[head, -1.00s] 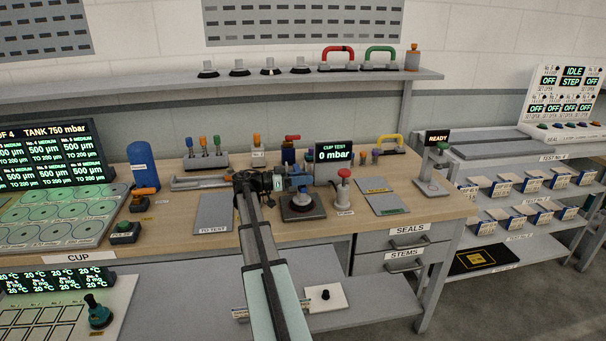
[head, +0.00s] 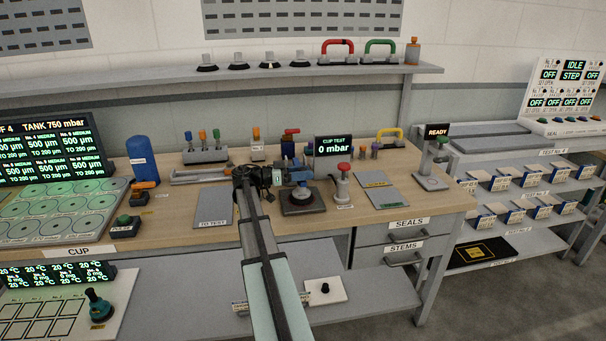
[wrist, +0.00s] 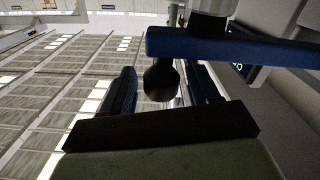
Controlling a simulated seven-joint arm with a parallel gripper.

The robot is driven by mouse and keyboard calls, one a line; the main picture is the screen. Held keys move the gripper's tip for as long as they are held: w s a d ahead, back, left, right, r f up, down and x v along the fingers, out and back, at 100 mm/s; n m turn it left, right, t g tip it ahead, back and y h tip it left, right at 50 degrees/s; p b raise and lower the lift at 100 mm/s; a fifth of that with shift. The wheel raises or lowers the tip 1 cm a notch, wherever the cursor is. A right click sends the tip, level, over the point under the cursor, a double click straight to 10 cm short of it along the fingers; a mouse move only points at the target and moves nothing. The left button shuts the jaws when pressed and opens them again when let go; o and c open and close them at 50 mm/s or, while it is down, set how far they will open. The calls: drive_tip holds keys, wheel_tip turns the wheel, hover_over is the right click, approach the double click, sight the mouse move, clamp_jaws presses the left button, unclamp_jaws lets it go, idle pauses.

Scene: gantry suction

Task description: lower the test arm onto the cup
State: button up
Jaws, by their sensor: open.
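The blue test arm (head: 299,177) stands over a grey stand (head: 303,208) on the bench. The cup (head: 302,194) sits on that stand, below the arm; whether they touch is too small to tell. My gripper (head: 276,179) is at the left end of the test arm. In the wrist view the arm shows as a blue bar (wrist: 235,47) with a black ball knob (wrist: 160,80) beside it. My open gripper (wrist: 163,92) has one finger on each side of the knob, with gaps visible. The fingertips are partly hidden by the bar.
The cup test display (head: 334,146) reads 0 mbar behind the stand. A red-topped post (head: 343,182) stands close on the right. A grey plate (head: 213,207) lies to the left and another (head: 379,189) to the right. The blue cylinder (head: 141,160) is far left.

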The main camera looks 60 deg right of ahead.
drive_tip(key=v, duration=1.2)
idle(0.3)
